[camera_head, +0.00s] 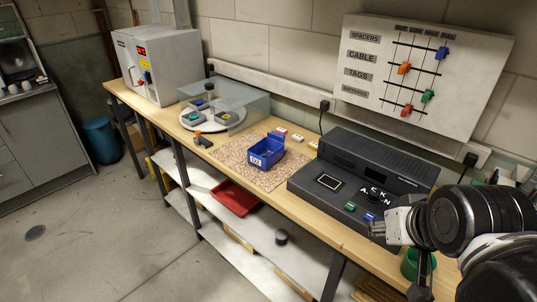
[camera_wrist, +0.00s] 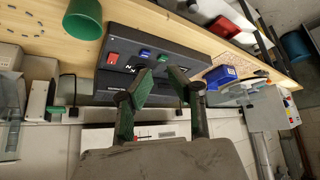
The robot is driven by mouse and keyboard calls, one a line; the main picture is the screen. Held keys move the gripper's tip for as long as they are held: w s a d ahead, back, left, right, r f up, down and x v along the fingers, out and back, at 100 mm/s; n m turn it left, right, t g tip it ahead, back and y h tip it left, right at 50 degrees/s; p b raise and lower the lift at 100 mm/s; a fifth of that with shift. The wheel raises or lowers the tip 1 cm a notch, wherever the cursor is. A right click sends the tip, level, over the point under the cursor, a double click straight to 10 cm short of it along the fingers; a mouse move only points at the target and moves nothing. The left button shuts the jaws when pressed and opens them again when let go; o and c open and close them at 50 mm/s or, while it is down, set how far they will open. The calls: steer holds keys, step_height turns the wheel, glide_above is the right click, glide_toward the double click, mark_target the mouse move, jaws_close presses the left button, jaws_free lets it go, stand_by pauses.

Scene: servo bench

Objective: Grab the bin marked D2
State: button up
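A blue open bin (camera_head: 266,152) with a white label on its front stands on a speckled mat on the bench, left of the dark device. The label's marking looks like D2 but is small. The bin also shows in the wrist view (camera_wrist: 221,76), right of the fingers, with its label not readable there. My gripper (camera_head: 384,228) is at the right end of the bench, well to the right of the bin and apart from it. In the wrist view my gripper (camera_wrist: 161,74) has its two fingers spread with nothing between them.
The dark device (camera_head: 360,178) with buttons lies between my gripper and the bin. A green cup (camera_head: 411,265) stands near my gripper. A turntable under a clear cover (camera_head: 245,108) and a grey machine (camera_head: 160,65) stand farther left. A red tray (camera_head: 234,198) lies on the shelf below.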

steer(key=o, duration=1.8)
steer(key=shift+o, duration=0.2)
steer(key=shift+r, duration=0.1)
